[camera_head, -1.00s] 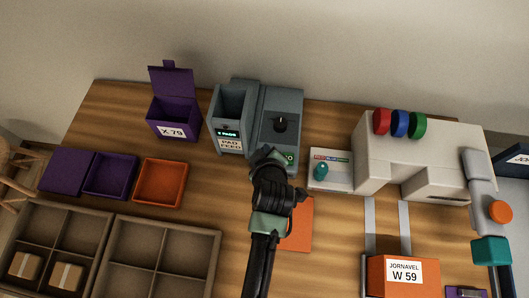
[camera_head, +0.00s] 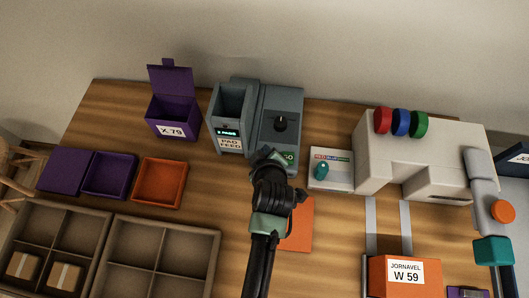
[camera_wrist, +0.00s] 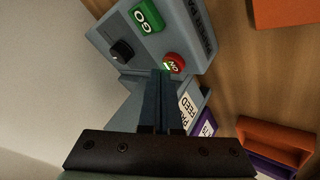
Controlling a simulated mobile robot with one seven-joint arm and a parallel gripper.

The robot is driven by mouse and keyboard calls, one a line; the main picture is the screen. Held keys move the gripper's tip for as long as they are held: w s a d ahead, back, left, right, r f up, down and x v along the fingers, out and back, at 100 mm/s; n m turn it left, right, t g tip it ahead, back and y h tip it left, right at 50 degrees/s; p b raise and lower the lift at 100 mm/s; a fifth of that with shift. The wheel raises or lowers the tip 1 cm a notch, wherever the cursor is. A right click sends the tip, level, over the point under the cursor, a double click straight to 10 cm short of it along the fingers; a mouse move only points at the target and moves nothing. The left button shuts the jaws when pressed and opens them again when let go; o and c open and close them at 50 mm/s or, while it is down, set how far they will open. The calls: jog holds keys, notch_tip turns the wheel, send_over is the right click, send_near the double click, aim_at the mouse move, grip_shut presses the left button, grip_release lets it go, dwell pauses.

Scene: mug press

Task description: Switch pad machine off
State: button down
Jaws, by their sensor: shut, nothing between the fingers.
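In the head view my wrist hides the machine's lower front and the red button.
A white machine (camera_head: 410,150) with red, blue and green knobs stands right. A white panel (camera_head: 331,178) with a teal knob is close to my gripper's right. An open purple box (camera_head: 172,112) and orange tray (camera_head: 160,182) stand left. An orange sheet (camera_head: 301,228) lies in front.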

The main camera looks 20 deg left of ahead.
jog(key=shift+f+b, duration=0.4)
jog(key=shift+f, duration=0.1)
dwell(0.7)
jog(key=shift+r, duration=0.1)
jog(key=shift+r+p, duration=0.9)
jog(key=shift+p, duration=0.05)
jog(key=shift+r, duration=0.1)
notch_tip(320, 180, up, 6)
jog(key=p, duration=0.5)
